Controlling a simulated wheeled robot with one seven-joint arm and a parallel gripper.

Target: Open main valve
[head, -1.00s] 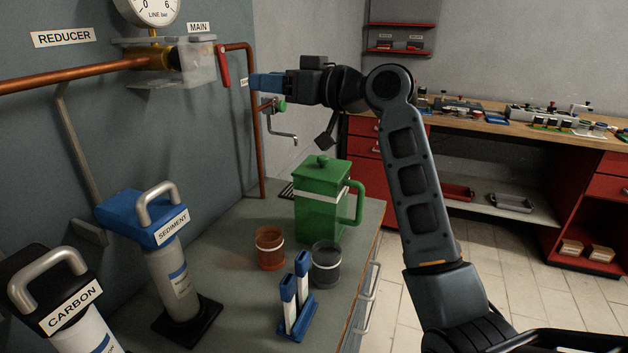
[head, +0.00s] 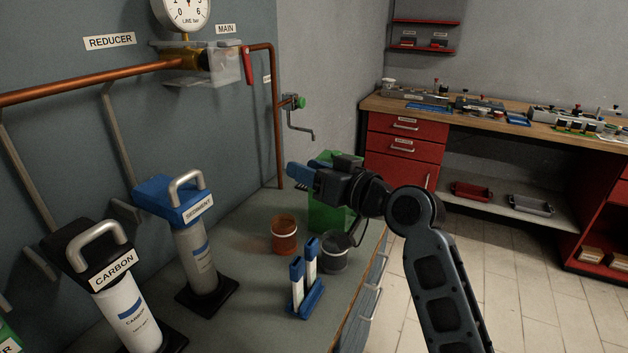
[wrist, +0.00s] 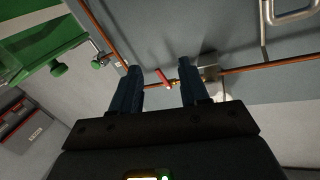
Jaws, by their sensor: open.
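The main valve's red lever (head: 248,66) hangs down below the copper pipe, just right of a clear box (head: 222,65) under the MAIN label (head: 226,29). In the wrist view the red lever (wrist: 162,77) shows small and distant between my fingers. My gripper (head: 307,167) is open and empty. Nothing touches the lever.
A gauge (head: 184,10) sits above the brass reducer (head: 186,59). A green-knobbed tap (head: 298,102) projects right of the vertical pipe. A copper cup (head: 284,237), a dark cup (head: 334,252), blue-capped tubes (head: 305,282) and filter cartridges (head: 198,250) crowd the bench.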

